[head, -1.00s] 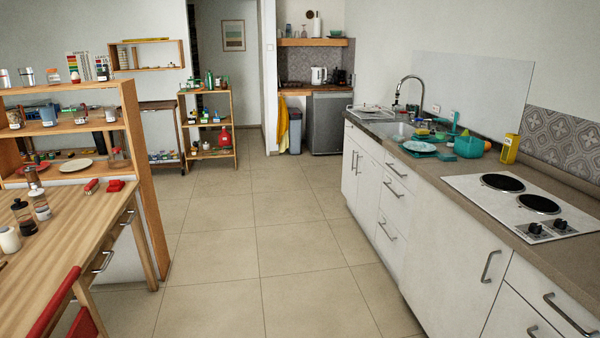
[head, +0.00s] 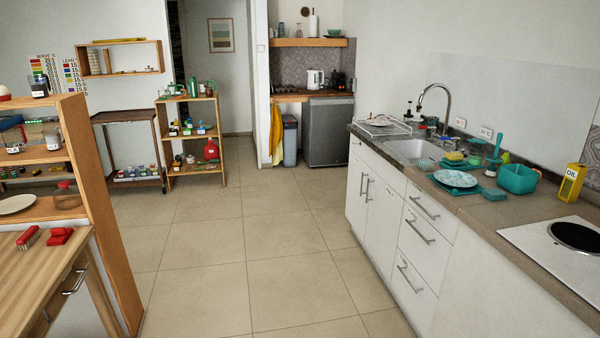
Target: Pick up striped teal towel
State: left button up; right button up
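I cannot make out a striped teal towel in the head view. A plain yellow cloth (head: 277,134) hangs at the left side of the far nook. Neither of my grippers is in view.
The tiled floor (head: 240,260) is clear down the middle. The kitchen counter (head: 485,208) with a sink (head: 412,149) runs along the right. A wooden table (head: 45,265) and shelf unit (head: 105,215) stand at left. A small shelf (head: 190,150) and grey fridge (head: 328,132) are farther back.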

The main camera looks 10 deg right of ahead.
aim_at(425, 165)
jog(key=i+j+z, duration=0.15)
jog(key=i, duration=1.3)
jog(key=i+j+z, duration=0.15)
jog(key=i+z, duration=0.25)
jog(key=i+j+z, duration=0.75)
jog(key=i, duration=0.15)
jog(key=i+j+z, duration=0.4)
jog(key=k+j, duration=0.05)
jog(key=j, duration=0.05)
